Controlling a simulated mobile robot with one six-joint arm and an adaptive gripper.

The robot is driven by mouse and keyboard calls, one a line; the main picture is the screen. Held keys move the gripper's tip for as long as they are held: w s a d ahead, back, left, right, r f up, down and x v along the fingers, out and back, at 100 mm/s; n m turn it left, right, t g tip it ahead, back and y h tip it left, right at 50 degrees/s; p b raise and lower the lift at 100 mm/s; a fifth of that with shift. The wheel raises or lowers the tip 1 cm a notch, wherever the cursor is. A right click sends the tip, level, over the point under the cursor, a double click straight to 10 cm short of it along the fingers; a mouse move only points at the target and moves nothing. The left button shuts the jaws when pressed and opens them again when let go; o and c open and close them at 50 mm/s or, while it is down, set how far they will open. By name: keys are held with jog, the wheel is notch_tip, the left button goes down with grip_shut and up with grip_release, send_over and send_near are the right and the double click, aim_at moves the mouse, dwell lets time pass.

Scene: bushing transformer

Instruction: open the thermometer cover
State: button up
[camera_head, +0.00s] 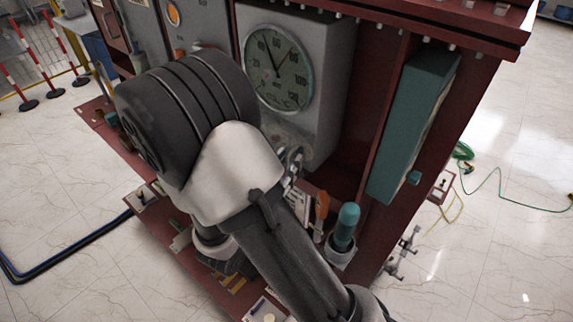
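A round thermometer dial (279,68) with a pale face, dark marks and a reddish needle is set in the front of a grey box (335,75) at upper centre. A light rim runs around the dial; I cannot tell whether its cover is open or shut. A faint pale shape (288,137) shows just below the dial, partly behind my arm. My arm crosses the middle of the view, its thick dark joint left of and below the dial. I cannot make out my gripper; small metallic parts beside the arm below the dial are too unclear to name.
The dark red transformer frame (440,150) surrounds the box. A teal panel (412,125) stands to its right. Below are an orange-handled part (321,206) and a teal-capped post (345,226). Striped barriers (27,66) stand far left. Cables (500,185) lie on open tiled floor at right.

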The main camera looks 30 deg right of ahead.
jog(key=shift+w+d, duration=0.1)
jog(key=shift+d, duration=0.05)
jog(key=shift+c, duration=0.2)
grip_shut()
dwell(0.6)
